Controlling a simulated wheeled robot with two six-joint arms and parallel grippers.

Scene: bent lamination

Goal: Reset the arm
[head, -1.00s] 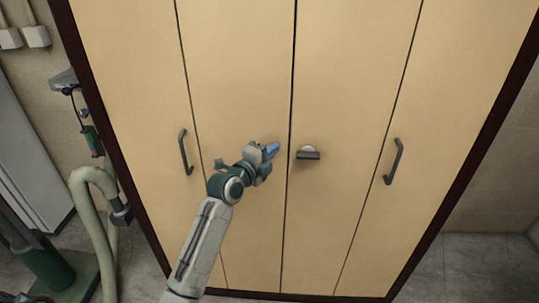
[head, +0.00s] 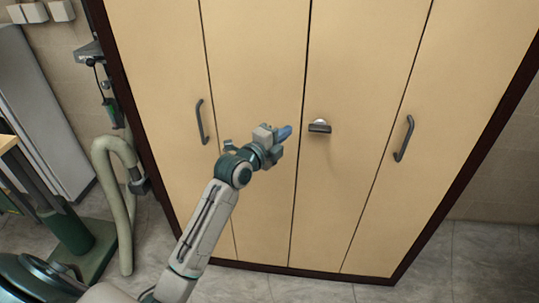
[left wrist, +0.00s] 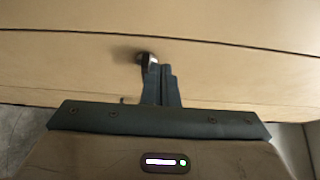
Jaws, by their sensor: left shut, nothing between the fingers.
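My left gripper (head: 285,133) is in front of a tall tan folding-door cabinet (head: 255,60), just left of the small dark latch knob (head: 320,126) on the door right of the centre seam. Its blue fingers are shut with nothing between them. In the left wrist view the closed fingers (left wrist: 161,86) point toward the cabinet, and the latch knob (left wrist: 148,60) shows just beyond their tips. The gripper appears apart from the knob. My right gripper is not in view.
Two dark door handles stick out, one on the left (head: 201,121) and one on the right (head: 404,138). A pale bent hose (head: 125,200) and a green-based stand (head: 75,240) stand left of the cabinet. Tiled floor (head: 470,260) is clear at lower right.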

